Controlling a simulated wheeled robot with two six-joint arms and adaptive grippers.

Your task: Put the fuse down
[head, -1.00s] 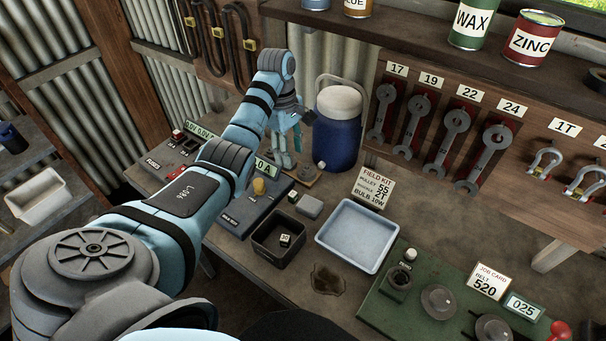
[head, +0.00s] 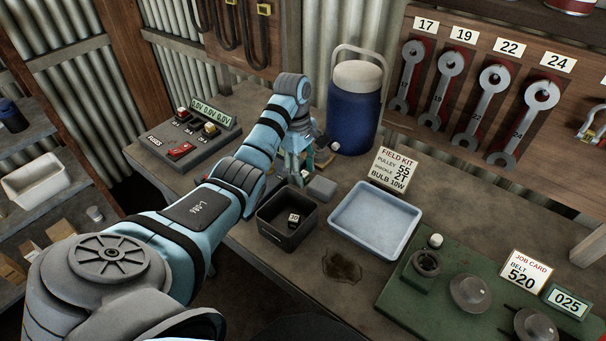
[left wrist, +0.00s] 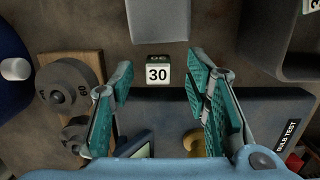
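A small dark fuse with a white face marked 30 (left wrist: 158,74) stands on the workbench in the left wrist view. In the head view it shows only in part (head: 305,175), just below my left gripper. My left gripper (left wrist: 160,75) is open, its teal-padded fingers on either side of the fuse with a gap at each side. In the head view the left gripper (head: 297,163) is low over the bench, partly hidden by its own arm. Another small marked cube (head: 294,218) lies in the black bin (head: 267,233). My right gripper is in neither view.
A pale blue tray (head: 340,222) lies to the right. A blue flask (head: 352,120) stands behind. A fuse panel (head: 185,145) sits at left.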

